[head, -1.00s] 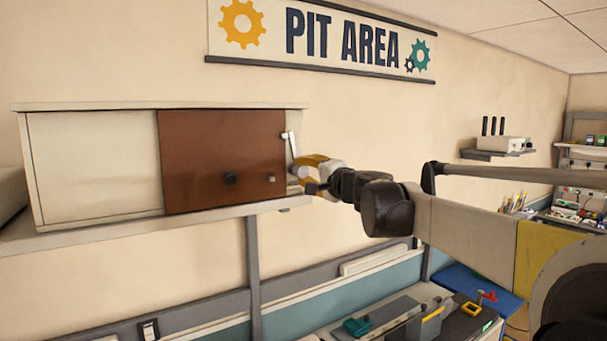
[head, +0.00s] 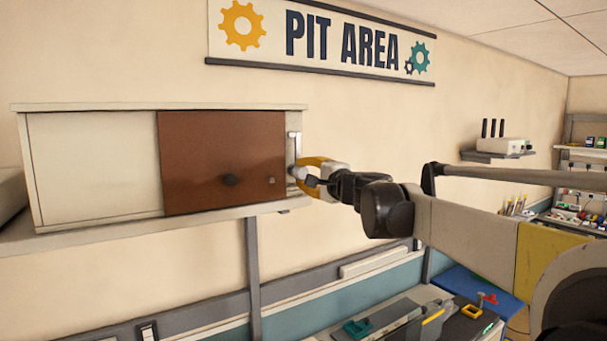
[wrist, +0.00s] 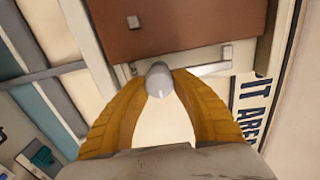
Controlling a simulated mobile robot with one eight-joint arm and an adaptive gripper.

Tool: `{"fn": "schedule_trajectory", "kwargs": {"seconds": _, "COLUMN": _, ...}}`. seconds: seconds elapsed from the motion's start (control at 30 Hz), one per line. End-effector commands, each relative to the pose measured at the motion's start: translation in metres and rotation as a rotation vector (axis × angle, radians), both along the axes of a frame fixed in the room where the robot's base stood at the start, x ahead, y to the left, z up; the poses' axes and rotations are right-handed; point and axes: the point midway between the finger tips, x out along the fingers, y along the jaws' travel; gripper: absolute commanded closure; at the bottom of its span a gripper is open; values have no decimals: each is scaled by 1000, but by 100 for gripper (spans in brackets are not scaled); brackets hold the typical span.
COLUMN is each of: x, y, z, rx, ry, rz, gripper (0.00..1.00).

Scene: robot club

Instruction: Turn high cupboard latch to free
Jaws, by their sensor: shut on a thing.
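The high cupboard (head: 90,165) has a brown door (head: 215,160) with a dark knob (head: 229,180). The latch (head: 294,146) is a pale metal bar at the door's right edge, standing about upright in the head view. My gripper (head: 301,175) is at its lower end, reaching in from the right. In the wrist view the yellow fingers of my gripper (wrist: 161,82) are closed around the latch's rounded grey grip (wrist: 159,76). The latch bar (wrist: 212,69) extends to the right there, beside the brown door (wrist: 190,22). The fingers partly hide the latch.
The cupboard stands on a wall shelf (head: 130,229) with a grey upright post below. A workbench with tools (head: 400,325) lies lower down. A small shelf (head: 495,155) holds a pale device at the right. The wall around my gripper is clear.

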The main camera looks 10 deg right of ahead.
Motion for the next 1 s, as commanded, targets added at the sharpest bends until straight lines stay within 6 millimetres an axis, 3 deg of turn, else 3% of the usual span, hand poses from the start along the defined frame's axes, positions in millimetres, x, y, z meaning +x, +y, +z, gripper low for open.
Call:
{"fn": "schedule_trajectory", "kwargs": {"seconds": 0.03, "x": 0, "y": 0, "z": 2, "rx": 3, "ry": -1, "rz": -1, "gripper": 61}}
{"fn": "schedule_trajectory", "kwargs": {"seconds": 0.1, "x": 0, "y": 0, "z": 2, "rx": 3, "ry": 0, "rz": -1, "gripper": 46}}
{"fn": "schedule_trajectory", "kwargs": {"seconds": 0.47, "x": -5, "y": -2, "z": 1, "rx": 0, "ry": 0, "rz": -1, "gripper": 46}}
{"fn": "schedule_trajectory", "kwargs": {"seconds": 1.0, "x": -101, "y": -34, "z": 1, "rx": 1, "ry": 0, "rz": -1, "gripper": 46}}
